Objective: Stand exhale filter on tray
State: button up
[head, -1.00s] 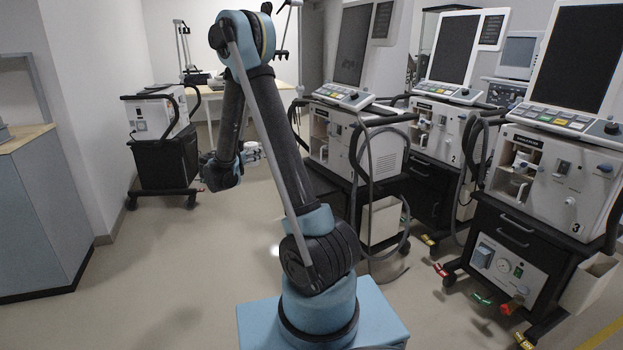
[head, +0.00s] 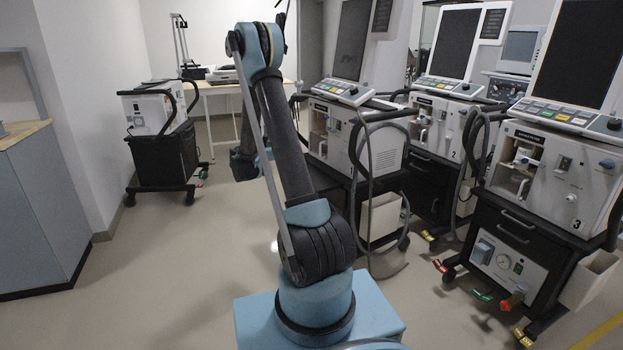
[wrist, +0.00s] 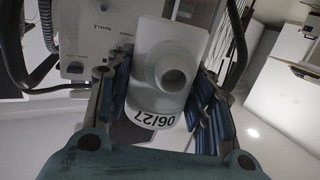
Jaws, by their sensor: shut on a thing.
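In the wrist view the exhale filter (wrist: 158,95) is a white cylinder with a round port facing the camera and an upside-down "06/27" label. My gripper (wrist: 165,102) is shut on it, with blue-padded fingers on both sides. The filter looks clear of any surface, though its far end is hidden. I cannot make out a tray for certain in either view.
Ventilators (head: 355,140), (head: 440,130) and (head: 555,180) stand on carts along the right, with hoses hanging. Another cart (head: 162,155) stands at the left, and a table (head: 215,90) at the back. A counter (head: 40,200) borders the left. The left-middle floor (head: 170,260) is clear.

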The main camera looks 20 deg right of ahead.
jog(key=s+d+f+m+g+h, duration=0.1)
jog(key=d+f+m+g, duration=0.1)
jog(key=d, duration=0.6)
jog(key=d+f+m+g+h, duration=0.1)
jog(key=d+f+m+g, duration=0.15)
jog(key=d, duration=0.65)
jog(key=shift+n, duration=0.45)
jog(key=shift+s+d+f, duration=0.1)
jog(key=shift+s+f, duration=0.05)
jog(key=shift+f, duration=2.3)
jog(key=shift+s+f, duration=0.1)
jog(key=shift+f, duration=2.35)
jog(key=o, duration=1.1)
jog(key=shift+f, duration=0.1)
jog(key=shift+c, duration=0.2)
